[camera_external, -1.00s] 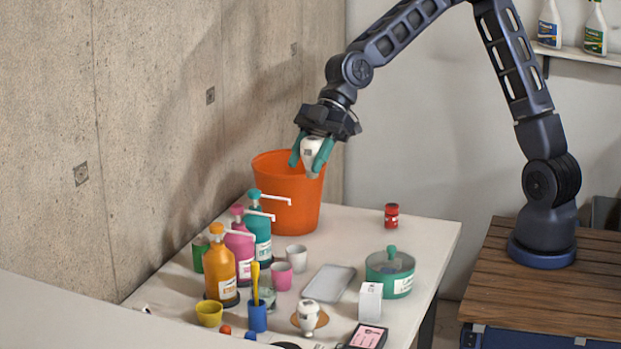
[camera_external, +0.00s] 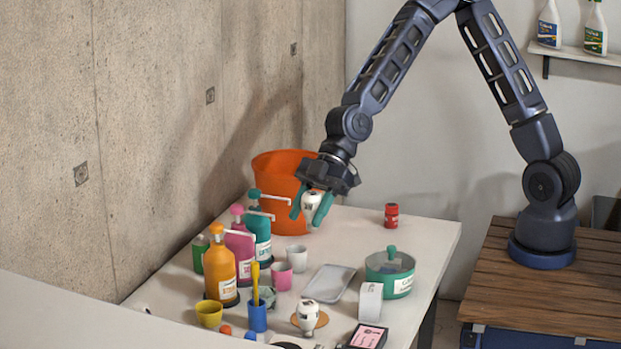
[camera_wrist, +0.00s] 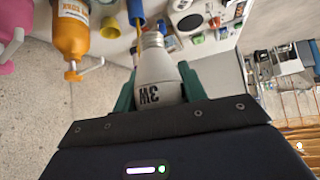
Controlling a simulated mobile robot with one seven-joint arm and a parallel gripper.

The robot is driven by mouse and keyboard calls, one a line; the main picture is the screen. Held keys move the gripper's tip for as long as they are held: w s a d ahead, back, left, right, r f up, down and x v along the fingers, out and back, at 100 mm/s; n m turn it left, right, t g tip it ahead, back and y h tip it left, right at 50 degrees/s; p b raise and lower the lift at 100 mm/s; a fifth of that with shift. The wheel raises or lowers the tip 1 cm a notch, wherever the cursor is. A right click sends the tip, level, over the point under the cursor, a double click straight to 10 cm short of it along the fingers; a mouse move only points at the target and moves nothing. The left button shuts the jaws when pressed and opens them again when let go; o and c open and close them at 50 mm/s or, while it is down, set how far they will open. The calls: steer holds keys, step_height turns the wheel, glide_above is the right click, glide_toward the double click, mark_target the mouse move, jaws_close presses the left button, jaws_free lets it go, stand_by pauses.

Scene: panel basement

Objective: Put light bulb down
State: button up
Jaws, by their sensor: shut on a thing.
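My gripper (camera_external: 311,208) is shut on a white light bulb (camera_external: 312,203), with one green finger on each side of it. The bulb also shows in the wrist view (camera_wrist: 157,80), with "3W" printed on it and its metal screw base pointing away from my palm. In the external view the bulb is above the white table (camera_external: 400,225), in front of the orange bucket (camera_external: 275,170).
Teal, pink and orange pump bottles (camera_external: 221,268) line the left. The table between bucket and red jar is clear.

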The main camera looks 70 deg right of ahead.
step_height(320, 180, down, 19)
steer(key=shift+f, duration=0.1)
stand_by(0.5)
steer(key=o, duration=1)
steer(key=shift+c, duration=0.2)
steer(key=v, duration=1.2)
steer(key=shift+d, duration=0.2)
